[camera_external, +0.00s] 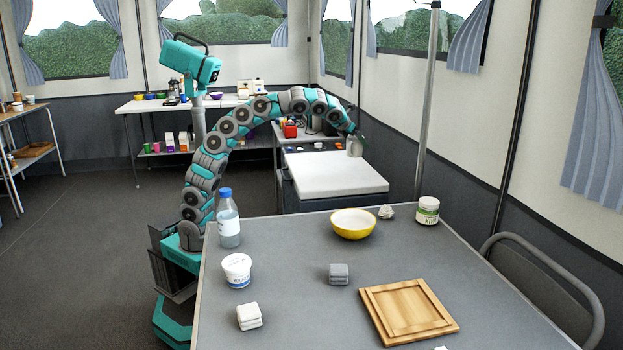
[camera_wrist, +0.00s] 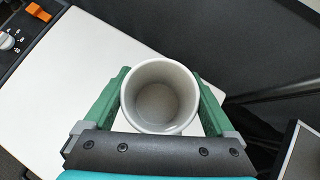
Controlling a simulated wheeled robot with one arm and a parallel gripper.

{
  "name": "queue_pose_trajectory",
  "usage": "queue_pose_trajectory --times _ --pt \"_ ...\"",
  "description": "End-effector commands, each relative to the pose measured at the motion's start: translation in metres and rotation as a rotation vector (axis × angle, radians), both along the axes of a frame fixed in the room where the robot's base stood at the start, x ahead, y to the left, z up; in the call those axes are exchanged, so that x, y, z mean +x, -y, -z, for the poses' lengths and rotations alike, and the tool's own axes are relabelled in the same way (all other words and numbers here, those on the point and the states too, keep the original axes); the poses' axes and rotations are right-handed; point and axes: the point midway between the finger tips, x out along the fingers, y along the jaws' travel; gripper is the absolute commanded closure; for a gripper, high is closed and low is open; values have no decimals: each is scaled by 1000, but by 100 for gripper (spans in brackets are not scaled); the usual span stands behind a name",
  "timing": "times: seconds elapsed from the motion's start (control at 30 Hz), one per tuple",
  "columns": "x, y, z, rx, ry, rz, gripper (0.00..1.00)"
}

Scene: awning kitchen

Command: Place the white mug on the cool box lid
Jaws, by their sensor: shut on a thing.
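The white mug (camera_wrist: 160,97) is between the two green fingers of my gripper (camera_wrist: 160,100) in the wrist view. The mug is upright with its open top facing the camera, and it looks empty. In the external view the mug (camera_external: 354,147) is small, held at the end of my arm, over the far right part of the cool box lid (camera_external: 335,175). The white lid (camera_wrist: 60,75) also shows behind the mug in the wrist view. I cannot tell whether the mug's base touches the lid. My gripper (camera_external: 357,140) is shut on the mug.
The lid is otherwise bare. A grey table (camera_external: 290,300) in front holds a water bottle (camera_external: 228,222), a yellow bowl (camera_external: 352,223), a lidded jar (camera_external: 428,210) and a wooden board (camera_external: 408,310). A pole (camera_external: 428,100) stands right of the cool box.

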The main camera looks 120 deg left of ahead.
Motion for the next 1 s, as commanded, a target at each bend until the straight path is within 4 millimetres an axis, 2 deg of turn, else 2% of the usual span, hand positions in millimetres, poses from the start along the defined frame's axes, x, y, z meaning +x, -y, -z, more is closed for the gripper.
queue_pose_trajectory --times 0.03,0.2,0.4,0.53,0.73,1.0 --pt "-18 -20 0 3 1 -52 94" --pt "-63 -65 3 9 2 -185 94" --pt "-98 -94 3 17 8 -279 94" --pt "-106 -100 4 18 8 -299 94" --pt "-108 -101 11 16 7 -303 94" --pt "-107 -101 39 15 7 -302 94"
